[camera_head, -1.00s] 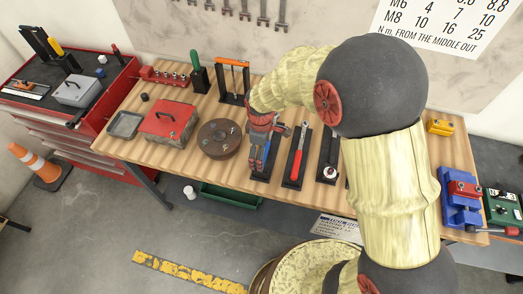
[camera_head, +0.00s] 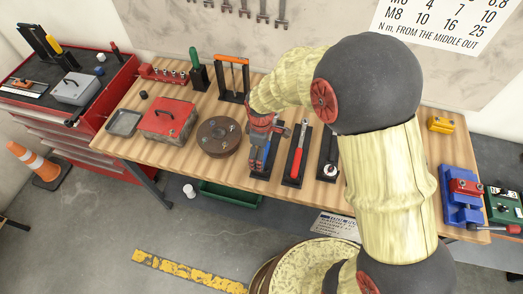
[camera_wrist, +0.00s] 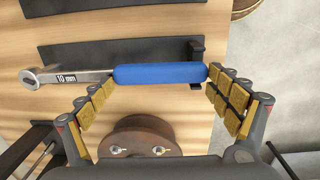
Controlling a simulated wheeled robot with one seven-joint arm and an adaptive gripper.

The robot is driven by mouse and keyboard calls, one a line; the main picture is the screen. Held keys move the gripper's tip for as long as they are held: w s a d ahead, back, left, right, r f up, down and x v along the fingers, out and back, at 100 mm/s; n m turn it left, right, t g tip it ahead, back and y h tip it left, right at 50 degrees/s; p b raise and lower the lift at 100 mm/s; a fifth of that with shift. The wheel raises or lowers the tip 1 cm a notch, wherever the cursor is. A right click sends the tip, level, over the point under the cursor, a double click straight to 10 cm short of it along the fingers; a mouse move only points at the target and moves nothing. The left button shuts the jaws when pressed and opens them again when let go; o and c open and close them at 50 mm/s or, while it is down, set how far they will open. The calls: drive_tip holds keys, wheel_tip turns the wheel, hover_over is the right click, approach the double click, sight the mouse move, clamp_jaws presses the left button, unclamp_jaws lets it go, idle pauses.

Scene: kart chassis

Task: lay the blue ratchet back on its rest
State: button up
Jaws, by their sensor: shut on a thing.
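The blue ratchet shows in the wrist view as a blue handle (camera_wrist: 160,75) with a steel shank marked 10 mm and a ring-like end at the left. My gripper (camera_wrist: 162,88) is shut on the blue handle, one padded finger at each end of it. The black rest (camera_wrist: 110,53) lies just beside and behind the ratchet, with an upright bracket near the handle's right end. I cannot tell whether the ratchet touches it. In the head view my gripper (camera_head: 262,135) is over the rest (camera_head: 262,174) and hides much of the ratchet.
A red-handled tool (camera_head: 297,155) lies on its own black rest just to the right, with another black rest beyond it. A round brown disc (camera_head: 218,137) stands close on the left. An orange-topped frame (camera_head: 232,78) stands behind.

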drive_tip(key=o, duration=1.9)
drive_tip(key=r, duration=1.2)
drive_tip(key=shift+s+a, duration=0.1)
drive_tip(key=shift+s, duration=0.1)
wheel_tip(320, 180, up, 10)
drive_tip(key=p, duration=0.7)
